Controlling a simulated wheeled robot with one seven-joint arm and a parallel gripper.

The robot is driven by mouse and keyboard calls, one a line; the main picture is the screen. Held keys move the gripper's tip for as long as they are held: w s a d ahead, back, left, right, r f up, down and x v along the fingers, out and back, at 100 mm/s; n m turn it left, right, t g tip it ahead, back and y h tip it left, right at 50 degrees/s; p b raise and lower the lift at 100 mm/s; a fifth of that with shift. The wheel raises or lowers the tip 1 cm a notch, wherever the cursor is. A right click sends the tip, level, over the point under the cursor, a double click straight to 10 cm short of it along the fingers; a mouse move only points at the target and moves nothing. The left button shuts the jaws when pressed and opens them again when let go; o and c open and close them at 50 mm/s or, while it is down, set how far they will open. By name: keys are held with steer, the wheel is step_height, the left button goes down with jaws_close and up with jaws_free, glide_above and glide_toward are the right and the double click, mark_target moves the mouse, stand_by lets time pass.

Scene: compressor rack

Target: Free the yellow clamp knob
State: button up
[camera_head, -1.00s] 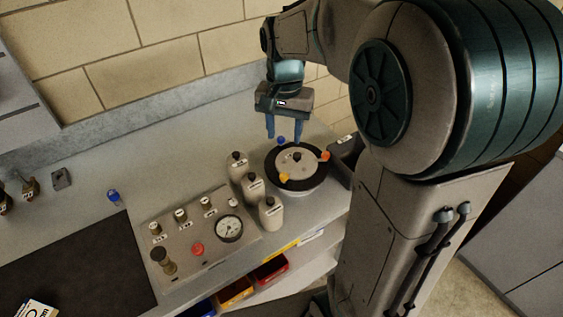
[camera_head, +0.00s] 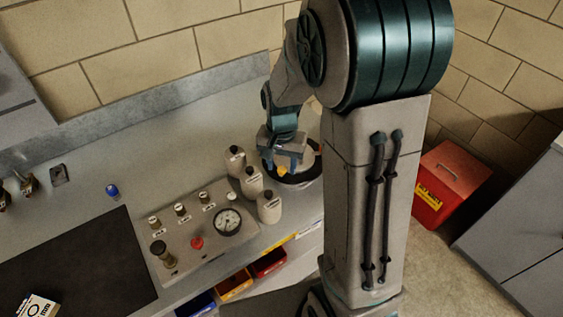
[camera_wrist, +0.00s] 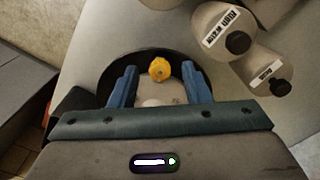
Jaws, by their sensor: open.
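The yellow clamp knob (camera_wrist: 159,69) sits near the edge of a round plate with a black rim (camera_wrist: 108,78). In the wrist view it shows between the tips of my gripper's two blue fingers (camera_wrist: 158,80), with a gap on each side. My gripper (camera_head: 281,167) is open and points down over the plate. In the head view the knob (camera_head: 280,171) is partly covered by the fingers.
Several pale bottles with black caps stand close beside the plate, one (camera_head: 268,206) in front. A control panel (camera_head: 185,260) with a gauge (camera_head: 228,221) lies to their left. A blue knob (camera_head: 112,191) stands on the bench (camera_head: 75,180). A red box (camera_head: 450,180) is on the floor at right.

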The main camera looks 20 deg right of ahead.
jaws_close()
steer(key=shift+n, duration=0.3)
steer(key=n+b, duration=0.1)
steer(key=n, duration=0.2)
steer(key=shift+f+b, duration=0.1)
steer(key=shift+b, duration=0.25)
steer(key=n+b, duration=0.1)
steer(key=n, duration=0.8)
steer(key=shift+n+b, duration=0.3)
steer(key=shift+b, duration=0.05)
steer(key=n, duration=0.4)
steer(key=shift+n, duration=0.3)
